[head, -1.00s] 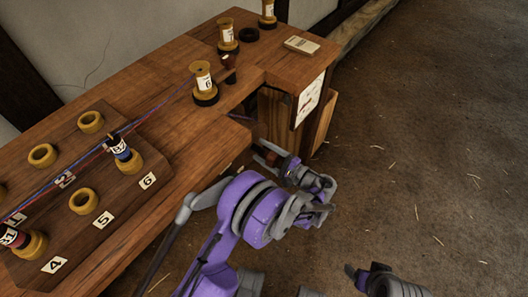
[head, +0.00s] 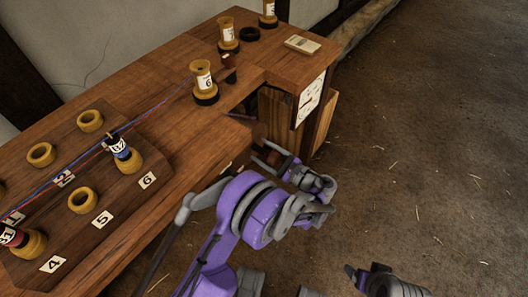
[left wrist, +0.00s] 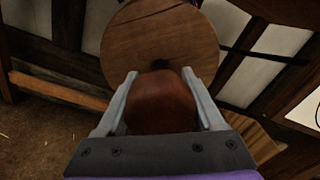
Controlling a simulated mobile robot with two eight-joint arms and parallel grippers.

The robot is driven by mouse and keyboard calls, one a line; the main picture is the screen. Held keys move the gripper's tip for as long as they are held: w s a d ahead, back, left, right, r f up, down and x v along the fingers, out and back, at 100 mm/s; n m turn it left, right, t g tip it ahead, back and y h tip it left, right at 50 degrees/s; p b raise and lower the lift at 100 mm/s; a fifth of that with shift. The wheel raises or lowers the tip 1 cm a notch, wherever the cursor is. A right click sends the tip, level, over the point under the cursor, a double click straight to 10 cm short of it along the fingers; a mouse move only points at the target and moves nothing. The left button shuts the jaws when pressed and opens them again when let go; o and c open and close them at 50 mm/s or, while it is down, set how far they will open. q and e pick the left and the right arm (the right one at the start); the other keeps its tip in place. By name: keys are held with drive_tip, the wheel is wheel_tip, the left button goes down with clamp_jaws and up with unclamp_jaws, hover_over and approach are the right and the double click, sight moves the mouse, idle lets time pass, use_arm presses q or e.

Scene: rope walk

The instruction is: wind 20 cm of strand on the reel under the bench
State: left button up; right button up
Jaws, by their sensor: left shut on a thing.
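My left gripper (head: 270,154) is at the bench's open end, below the bench top. In the left wrist view its two grey fingers are shut on a rounded reddish-brown handle (left wrist: 160,103). The handle stands in front of a round wooden disc of the reel (left wrist: 160,45); in the head view the reel is mostly hidden by the bench and arm.
A white dial (head: 308,99) with a dark hand is on the bench's end panel. A board with yellow rings and number tags (head: 115,195) lies on the bench (head: 140,85). Two bobbins stand on it. The floor on the right is clear apart from straw bits.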

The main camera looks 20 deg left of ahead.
sight(278, 162)
idle(0.4)
use_arm(q)
drive_tip(key=o, duration=1.4)
drive_tip(key=shift+c, duration=0.2)
drive_tip(key=shift+d, duration=0.15)
drive_tip(key=p+v, duration=0.1)
drive_tip(key=v, duration=0.9)
drive_tip(key=shift+s+d+p, duration=0.2)
drive_tip(key=shift+d+p, duration=0.1)
drive_tip(key=shift+p, duration=0.05)
